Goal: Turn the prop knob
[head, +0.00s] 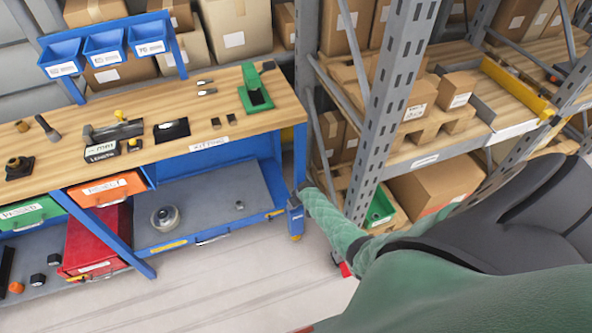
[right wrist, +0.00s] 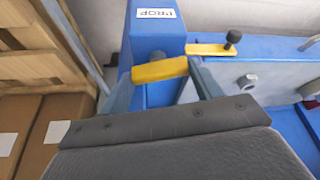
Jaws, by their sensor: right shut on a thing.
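The prop knob is a yellow bar (right wrist: 160,70) just below a white label reading PROP on a blue post (right wrist: 158,38) in the right wrist view. My right gripper (right wrist: 163,82) is shut on the yellow bar, with one grey finger at each end of it. In the head view the blue post (head: 295,217) stands at the right end of the workbench, with a small white label. My right gripper (head: 304,187) shows there small and dark at the post's top; its fingertips are hard to make out. My left gripper is in neither view.
The wooden-topped workbench (head: 140,165) carries tools and a green stand (head: 255,92). Drawers and a grey lower shelf (head: 205,198) lie below. A metal rack (head: 385,110) with cardboard boxes stands close on the right. A black-knobbed yellow lever (right wrist: 212,49) sits right of the post.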

